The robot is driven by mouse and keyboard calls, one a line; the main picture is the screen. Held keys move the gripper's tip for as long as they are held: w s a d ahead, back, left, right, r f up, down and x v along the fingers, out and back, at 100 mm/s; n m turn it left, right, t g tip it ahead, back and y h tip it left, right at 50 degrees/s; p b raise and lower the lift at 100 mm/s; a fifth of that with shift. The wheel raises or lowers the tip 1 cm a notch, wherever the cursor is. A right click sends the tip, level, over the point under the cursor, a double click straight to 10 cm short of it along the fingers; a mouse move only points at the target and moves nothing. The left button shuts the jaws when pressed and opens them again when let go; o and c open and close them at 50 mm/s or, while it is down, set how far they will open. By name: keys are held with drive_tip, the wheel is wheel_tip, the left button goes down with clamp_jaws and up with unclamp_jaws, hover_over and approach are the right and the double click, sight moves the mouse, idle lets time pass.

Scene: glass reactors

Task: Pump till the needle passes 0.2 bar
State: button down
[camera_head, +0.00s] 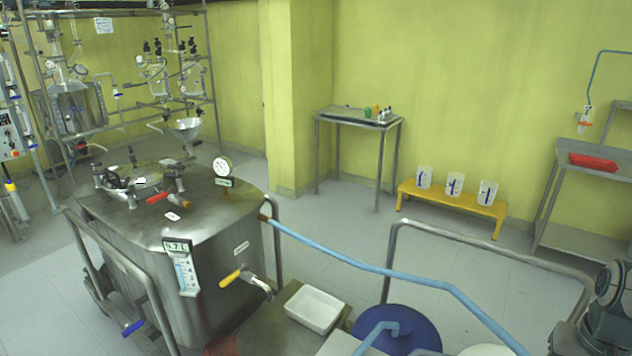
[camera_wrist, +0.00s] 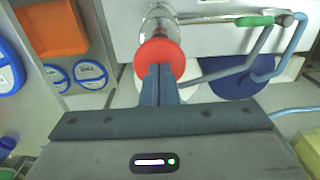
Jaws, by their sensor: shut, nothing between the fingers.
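A round white dial gauge (camera_head: 222,166) stands on the lid of the steel vessel (camera_head: 215,255) in the head view. Its needle is too small to read. In the wrist view my gripper (camera_wrist: 160,70) is shut and empty. The gripper is not seen in the head view.
In the wrist view a green-handled lever (camera_wrist: 254,20) and grey-blue pipes lie to the right, and an orange tray (camera_wrist: 48,27) to the left.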

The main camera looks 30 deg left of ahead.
wheel_tip(320, 180, down, 3)
drive_tip(key=shift+r+b, duration=0.1)
drive_tip(key=shift+b, duration=0.7)
drive_tip(key=shift+r+p, duration=2.45)
drive_tip(key=shift+r, duration=0.7)
wheel_tip(320, 180, up, 6)
drive_tip(key=p, duration=0.4)
drive_tip(key=shift+p, duration=0.35)
drive_tip(key=s+r+t, duration=0.3)
drive_tip(key=s, duration=1.1)
drive_tip(key=shift+s+r+t, duration=0.15)
drive_tip(key=shift+t, duration=0.25)
